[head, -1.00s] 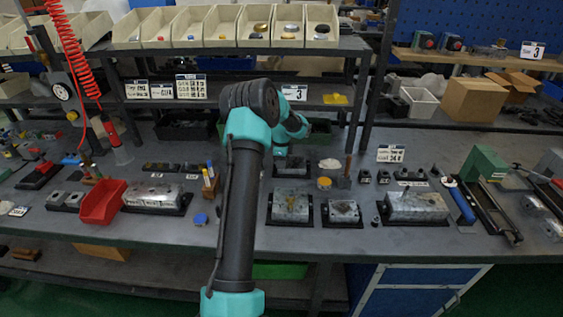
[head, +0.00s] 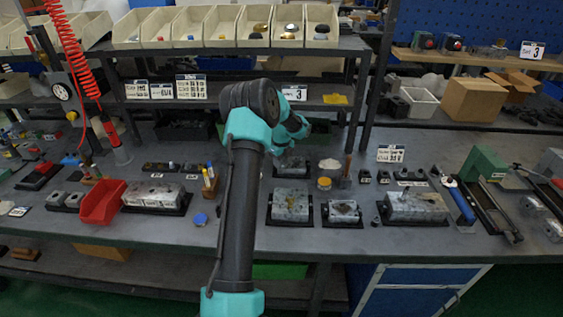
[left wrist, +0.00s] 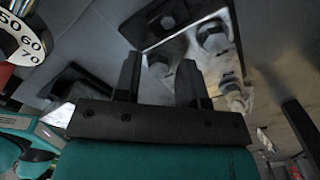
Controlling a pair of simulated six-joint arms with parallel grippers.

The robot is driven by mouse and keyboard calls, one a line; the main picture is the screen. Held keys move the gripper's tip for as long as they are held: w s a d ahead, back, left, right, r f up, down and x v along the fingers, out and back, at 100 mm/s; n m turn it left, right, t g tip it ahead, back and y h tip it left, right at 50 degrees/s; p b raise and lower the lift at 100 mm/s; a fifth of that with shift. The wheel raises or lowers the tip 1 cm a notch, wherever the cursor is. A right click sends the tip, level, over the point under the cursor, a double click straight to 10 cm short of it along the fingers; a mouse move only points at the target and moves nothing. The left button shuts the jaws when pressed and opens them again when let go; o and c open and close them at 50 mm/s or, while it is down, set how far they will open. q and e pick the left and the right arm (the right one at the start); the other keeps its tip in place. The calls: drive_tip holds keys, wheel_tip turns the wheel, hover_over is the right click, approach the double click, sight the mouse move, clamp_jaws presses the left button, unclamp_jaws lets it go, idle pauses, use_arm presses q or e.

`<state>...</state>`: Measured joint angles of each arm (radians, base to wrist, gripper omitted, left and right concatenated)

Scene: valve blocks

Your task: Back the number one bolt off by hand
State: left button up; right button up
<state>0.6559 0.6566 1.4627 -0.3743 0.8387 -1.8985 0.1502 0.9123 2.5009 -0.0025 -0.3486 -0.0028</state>
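My left gripper (left wrist: 158,80) is open in the left wrist view, its two dark fingers apart and empty. Beyond them is a silver valve block (left wrist: 190,60) on a dark base, with several bolts. One bolt (left wrist: 158,65) shows between the fingers, apart from them; others are above (left wrist: 168,20) and to the right (left wrist: 213,38). I cannot read which bolt is number one. In the head view my left wrist is over the back of the bench, near a small block (head: 291,164); the fingers are hidden there. My right gripper is not in view.
Other metal blocks stand in front (head: 291,205), at right (head: 415,206) and at left (head: 155,195). A red bin (head: 103,203) is at left. A shelf with cream bins (head: 218,28) is above the back. A white dial (left wrist: 18,38) is at the wrist view's upper left.

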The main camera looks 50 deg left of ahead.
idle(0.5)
use_arm(q)
drive_tip(key=c, duration=0.7)
drive_tip(key=shift+n, duration=2.3)
drive_tip(key=n, duration=0.4)
drive_tip(key=shift+n, duration=0.3)
drive_tip(key=n, duration=0.6)
drive_tip(key=shift+n, duration=3.3)
drive_tip(key=o, duration=1)
drive_tip(key=shift+c, duration=0.2)
